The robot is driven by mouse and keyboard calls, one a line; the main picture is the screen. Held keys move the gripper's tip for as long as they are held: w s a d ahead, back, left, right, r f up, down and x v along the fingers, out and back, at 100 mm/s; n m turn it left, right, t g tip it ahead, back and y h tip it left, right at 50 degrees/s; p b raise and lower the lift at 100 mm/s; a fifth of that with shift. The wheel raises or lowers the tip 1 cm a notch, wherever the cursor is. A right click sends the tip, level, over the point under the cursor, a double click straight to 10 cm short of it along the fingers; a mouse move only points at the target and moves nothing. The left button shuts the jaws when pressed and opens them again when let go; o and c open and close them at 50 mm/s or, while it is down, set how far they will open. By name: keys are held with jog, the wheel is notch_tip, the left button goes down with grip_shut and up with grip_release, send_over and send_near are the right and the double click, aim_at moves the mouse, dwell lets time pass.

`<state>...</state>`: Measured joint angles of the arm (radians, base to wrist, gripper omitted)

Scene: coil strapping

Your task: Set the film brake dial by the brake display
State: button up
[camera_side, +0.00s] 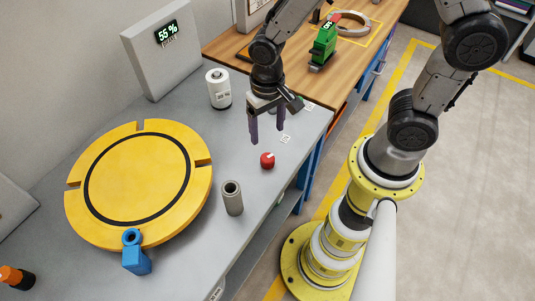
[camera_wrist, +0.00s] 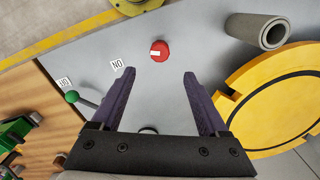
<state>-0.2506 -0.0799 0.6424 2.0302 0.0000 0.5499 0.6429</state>
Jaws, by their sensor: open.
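The red dial (camera_side: 267,160) sits on the grey bench near its right edge. In the wrist view the red dial (camera_wrist: 159,50) has a white mark on its top and lies just beyond the fingertips. The display (camera_side: 167,34) on an upright grey panel at the back reads 55 % in green; the small caption under it is too small to read surely. My gripper (camera_side: 267,134) is open and empty, fingers pointing down, above the bench and apart from the dial. Its two dark purple fingers also show in the wrist view (camera_wrist: 160,73).
A yellow turntable (camera_side: 135,185) fills the left, with a blue clamp (camera_side: 136,258) at its edge. A white bottle-like cylinder (camera_side: 218,88) stands behind. A green-knobbed lever (camera_wrist: 72,97) is by small white labels.

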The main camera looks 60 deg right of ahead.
aim_at(268, 157)
notch_tip(268, 157, down, 11)
jog(key=shift+f, duration=0.1)
dwell(0.3)
grip_shut()
dwell(0.4)
